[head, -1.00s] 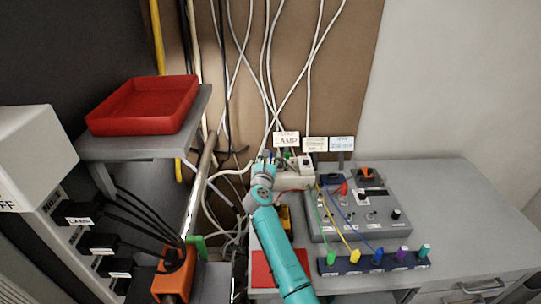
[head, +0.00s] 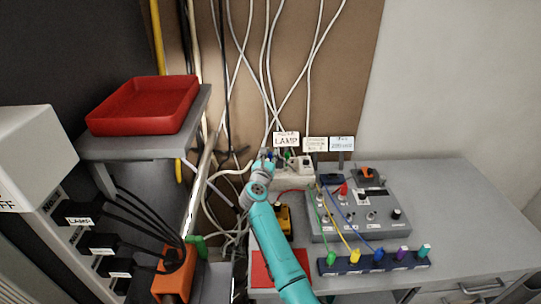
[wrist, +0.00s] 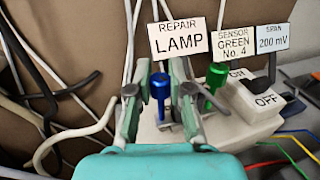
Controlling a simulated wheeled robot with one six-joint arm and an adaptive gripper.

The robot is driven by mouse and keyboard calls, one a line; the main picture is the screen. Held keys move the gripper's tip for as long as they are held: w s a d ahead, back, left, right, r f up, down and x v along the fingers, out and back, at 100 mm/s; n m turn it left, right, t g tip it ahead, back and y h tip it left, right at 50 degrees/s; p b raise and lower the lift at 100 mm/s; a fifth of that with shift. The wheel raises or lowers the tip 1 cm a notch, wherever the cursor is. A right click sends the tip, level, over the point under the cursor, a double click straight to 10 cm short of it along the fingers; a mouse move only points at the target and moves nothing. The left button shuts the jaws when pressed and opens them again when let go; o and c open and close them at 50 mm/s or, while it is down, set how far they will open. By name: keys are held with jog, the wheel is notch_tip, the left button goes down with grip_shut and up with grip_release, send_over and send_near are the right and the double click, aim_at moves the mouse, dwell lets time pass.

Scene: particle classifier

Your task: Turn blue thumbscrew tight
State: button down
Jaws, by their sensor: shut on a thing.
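The blue thumbscrew (wrist: 160,88) stands upright on the pale block (wrist: 152,132) under the "REPAIR LAMP" sign (wrist: 180,38) in the wrist view. My gripper (wrist: 160,92) has one finger on each side of its blue head and is shut on it. The contact itself is hard to make out. In the head view my gripper (head: 264,163) is at the left end of the block, below the lamp sign (head: 286,139), and largely hides the thumbscrew.
A green thumbscrew (wrist: 216,78) stands close to the right, beside an ON/OFF switch (wrist: 255,98). White cables and hooks lie to the left. In the head view, a grey control box (head: 355,215) with coloured wires is on the bench, and a red tray (head: 145,105) is on a shelf.

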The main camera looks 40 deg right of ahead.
aim_at(271, 154)
jog(key=m+g+h, duration=0.1)
jog(key=m+g, duration=0.1)
jog(key=m+g+h, duration=0.1)
jog(key=g+h, duration=0.1)
jog(key=g, duration=0.1)
jog(key=shift+m+g, duration=0.3)
jog(key=shift+m, duration=0.1)
jog(key=c, duration=1)
grip_release()
jog(key=shift+r, duration=0.1)
notch_tip(271, 154, up, 10)
jog(key=shift+f, duration=0.15)
jog(key=shift+s, duration=0.1)
